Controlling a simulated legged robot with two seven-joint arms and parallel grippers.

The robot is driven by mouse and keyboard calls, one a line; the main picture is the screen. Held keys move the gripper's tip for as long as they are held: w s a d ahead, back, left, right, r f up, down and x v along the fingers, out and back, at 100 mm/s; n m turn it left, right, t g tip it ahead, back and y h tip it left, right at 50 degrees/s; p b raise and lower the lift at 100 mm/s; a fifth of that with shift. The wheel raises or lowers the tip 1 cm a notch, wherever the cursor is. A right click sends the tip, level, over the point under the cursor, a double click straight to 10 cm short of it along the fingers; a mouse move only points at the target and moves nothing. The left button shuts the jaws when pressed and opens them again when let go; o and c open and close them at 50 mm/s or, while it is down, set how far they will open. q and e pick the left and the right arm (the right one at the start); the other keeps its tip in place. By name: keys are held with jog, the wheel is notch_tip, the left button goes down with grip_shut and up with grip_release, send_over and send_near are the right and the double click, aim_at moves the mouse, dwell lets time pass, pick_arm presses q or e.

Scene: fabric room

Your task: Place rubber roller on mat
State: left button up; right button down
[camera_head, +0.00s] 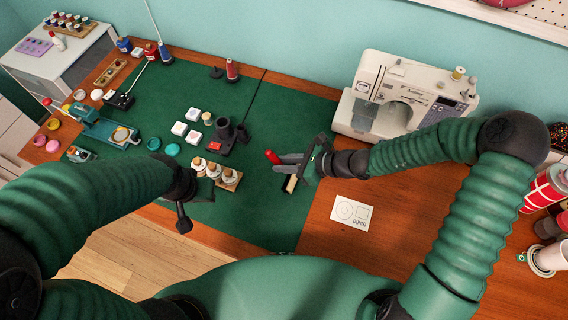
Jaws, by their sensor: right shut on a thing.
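The rubber roller (272,157) shows as a red handle at the jaws of my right gripper (287,163), which is shut on it. The rest of the roller is hidden by the gripper. The gripper is over the right part of the green mat (255,215), near its right edge; I cannot tell its exact height. My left gripper (183,218) hangs over the mat's front left edge. It is dark and seen from behind, so its jaw opening is unclear.
A small pale wooden piece (291,184) is just below the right gripper. A rack of corked jars (228,180), white tiles (194,114) and a black holder (228,135) stand on the mat. A sewing machine (400,95) is behind right. A white card (352,213) lies on bare wood.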

jog(key=f, duration=0.3)
jog(key=shift+w+a+f, duration=0.15)
jog(key=shift+w+f, duration=0.2)
jog(key=shift+w, duration=0.05)
jog(key=shift+s+f+b, duration=0.1)
jog(key=shift+f+b, duration=0.55)
jog(key=shift+b, duration=0.15)
jog(key=c, duration=1.3)
grip_release()
jog(key=shift+r, duration=0.1)
